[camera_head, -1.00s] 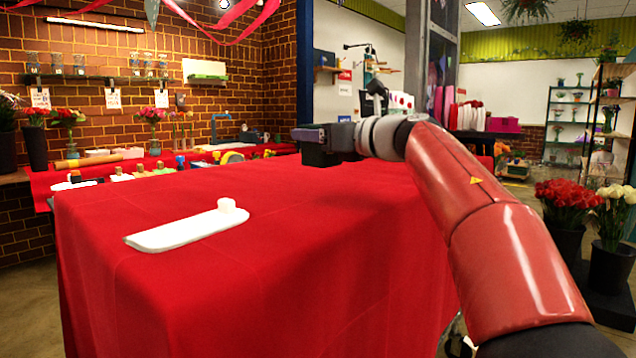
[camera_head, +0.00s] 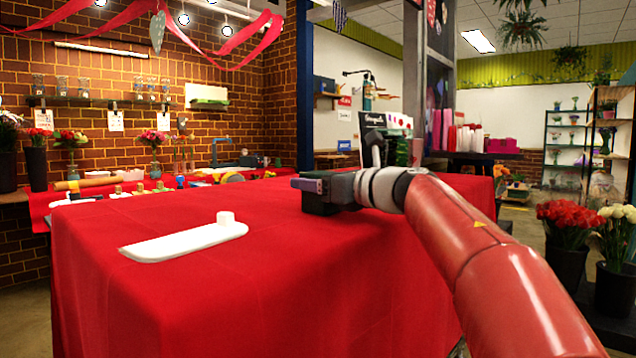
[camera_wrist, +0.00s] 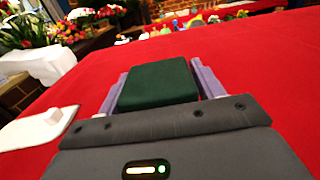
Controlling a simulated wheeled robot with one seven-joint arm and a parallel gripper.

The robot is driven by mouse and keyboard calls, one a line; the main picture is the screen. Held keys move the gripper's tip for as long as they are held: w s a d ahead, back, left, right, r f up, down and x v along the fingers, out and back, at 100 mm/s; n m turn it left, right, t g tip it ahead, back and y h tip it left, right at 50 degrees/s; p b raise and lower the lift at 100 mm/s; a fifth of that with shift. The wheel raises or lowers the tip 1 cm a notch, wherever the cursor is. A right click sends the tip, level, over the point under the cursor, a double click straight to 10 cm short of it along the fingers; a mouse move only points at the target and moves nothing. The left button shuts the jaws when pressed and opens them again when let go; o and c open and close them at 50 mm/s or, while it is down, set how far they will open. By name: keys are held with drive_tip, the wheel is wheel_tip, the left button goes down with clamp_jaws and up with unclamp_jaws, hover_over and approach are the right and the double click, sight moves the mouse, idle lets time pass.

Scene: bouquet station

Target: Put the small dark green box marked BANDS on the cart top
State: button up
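The small dark green box (camera_wrist: 158,85) shows between the two purple fingers of my gripper in the wrist view. Both fingers lie against its sides. No marking can be read on it. In the head view my gripper (camera_head: 306,186) is over the middle of the red-clothed top (camera_head: 270,270), which I take for the cart top. The box cannot be told apart from the dark gripper there. I cannot tell whether the box touches the cloth.
A flat white tray (camera_head: 180,243) with a small white block on it lies on the cloth to the left of my gripper. The cloth around it is clear. A crowded workbench (camera_head: 125,180) stands behind. Flower buckets (camera_head: 565,265) stand at the right.

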drive_tip(key=shift+o, duration=1.1)
drive_tip(key=shift+r, duration=0.2)
drive_tip(key=b+v, duration=0.1)
drive_tip(key=v, duration=1)
drive_tip(key=shift+s+d, duration=0.4)
